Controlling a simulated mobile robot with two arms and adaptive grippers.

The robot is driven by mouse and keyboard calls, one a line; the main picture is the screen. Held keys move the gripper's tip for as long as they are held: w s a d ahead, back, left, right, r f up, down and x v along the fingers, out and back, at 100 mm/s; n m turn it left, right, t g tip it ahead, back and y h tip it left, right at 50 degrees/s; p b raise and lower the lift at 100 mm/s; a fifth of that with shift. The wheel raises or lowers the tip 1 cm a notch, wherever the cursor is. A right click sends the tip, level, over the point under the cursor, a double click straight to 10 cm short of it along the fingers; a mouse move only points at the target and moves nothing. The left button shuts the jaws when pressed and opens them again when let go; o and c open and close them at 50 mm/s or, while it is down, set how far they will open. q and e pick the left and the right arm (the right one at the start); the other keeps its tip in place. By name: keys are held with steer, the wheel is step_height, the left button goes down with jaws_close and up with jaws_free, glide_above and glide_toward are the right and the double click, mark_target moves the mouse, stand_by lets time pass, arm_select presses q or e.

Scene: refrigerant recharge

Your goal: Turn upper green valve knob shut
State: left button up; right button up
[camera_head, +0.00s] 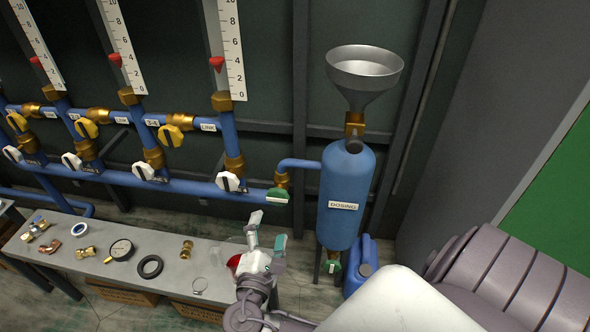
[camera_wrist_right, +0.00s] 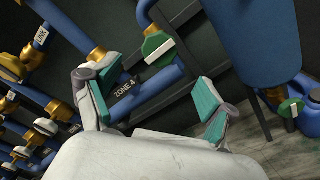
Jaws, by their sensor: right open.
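The upper green valve knob (camera_head: 277,195) sits on a brass fitting at the right end of the blue pipe, left of the dosing vessel. It also shows in the right wrist view (camera_wrist_right: 156,46), beyond and between my fingers. A lower green knob (camera_head: 333,267) is under the dosing vessel, and in the wrist view it is at the right (camera_wrist_right: 289,108). My right gripper (camera_head: 266,232) is open and empty, below the upper knob in the head view and apart from it. Its teal-padded fingers are spread in the wrist view (camera_wrist_right: 155,95). My left gripper is not in view.
The blue dosing vessel (camera_head: 347,190) with a grey funnel (camera_head: 364,70) stands right of the knob. A blue canister (camera_head: 362,262) is beside its base. A bench (camera_head: 215,262) with a gauge (camera_head: 121,249) and fittings lies lower left. White (camera_head: 228,182) and yellow knobs line the pipes.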

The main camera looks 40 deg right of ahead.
steer(key=s+a+f+m+g+y+p, duration=0.1)
steer(key=s+f+g+y+p, duration=0.2)
steer(key=f, duration=0.8)
steer(key=s+a+f+m+g+y+p, duration=0.1)
steer(key=s+f+g+y+p, duration=0.3)
steer(key=f, duration=0.7)
steer(key=s+m+y+p, duration=0.1)
steer(key=s+y+p, duration=0.1)
steer(key=s+p, duration=0.2)
steer(key=shift+s+a+f, duration=0.2)
steer(key=shift+s+f, duration=0.15)
steer(key=shift+s, duration=0.05)
